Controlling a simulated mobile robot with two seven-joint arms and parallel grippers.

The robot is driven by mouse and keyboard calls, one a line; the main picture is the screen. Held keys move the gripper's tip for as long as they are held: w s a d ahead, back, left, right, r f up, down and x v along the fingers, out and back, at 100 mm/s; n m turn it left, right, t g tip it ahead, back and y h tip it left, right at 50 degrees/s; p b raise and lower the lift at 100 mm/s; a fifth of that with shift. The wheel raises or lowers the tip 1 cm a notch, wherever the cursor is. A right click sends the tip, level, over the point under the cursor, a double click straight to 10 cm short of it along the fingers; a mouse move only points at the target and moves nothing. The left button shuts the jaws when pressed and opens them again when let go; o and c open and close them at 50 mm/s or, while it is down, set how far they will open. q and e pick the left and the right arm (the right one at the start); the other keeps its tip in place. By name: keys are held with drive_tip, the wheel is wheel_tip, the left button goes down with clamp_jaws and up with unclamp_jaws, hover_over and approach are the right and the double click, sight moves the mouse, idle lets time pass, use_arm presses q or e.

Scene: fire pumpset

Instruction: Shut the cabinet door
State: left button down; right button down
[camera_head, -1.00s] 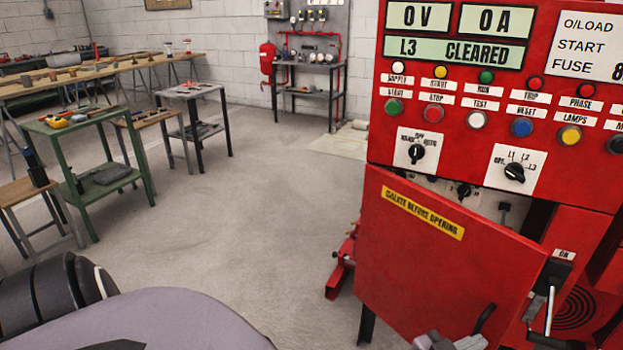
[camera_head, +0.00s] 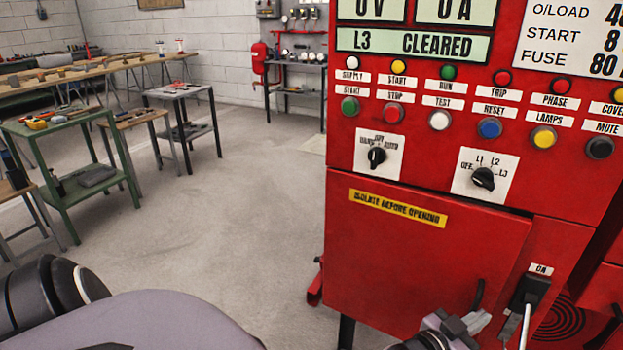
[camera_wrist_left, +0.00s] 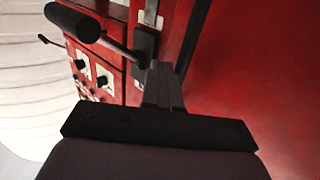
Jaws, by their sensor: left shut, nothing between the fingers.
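The red cabinet door (camera_head: 410,250) carries a yellow warning label (camera_head: 397,208). It sits flush or nearly flush with the cabinet front; I cannot tell whether a small gap is left at its right edge. Its black handle (camera_head: 478,296) is near the lower right. My left gripper (camera_head: 472,323) is shut and empty, in front of the door's lower right, below the handle. In the left wrist view its closed fingers (camera_wrist_left: 163,78) point at the red front, with the door surface (camera_wrist_left: 250,70) to their right. Contact is unclear. My right gripper is not in view.
An isolator switch (camera_head: 530,292) with a long lever sits just right of the door. Knobs and buttons line the red panel (camera_head: 428,150) above. A green table (camera_head: 75,140) and benches stand left. The floor (camera_head: 240,200) between is clear.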

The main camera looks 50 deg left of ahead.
use_arm(q)
drive_tip(key=shift+w+a+y, duration=0.15)
drive_tip(key=shift+w+y, duration=0.15)
drive_tip(key=shift+w, duration=0.45)
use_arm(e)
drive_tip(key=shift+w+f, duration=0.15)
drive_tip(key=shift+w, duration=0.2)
use_arm(q)
drive_tip(key=shift+s, duration=0.1)
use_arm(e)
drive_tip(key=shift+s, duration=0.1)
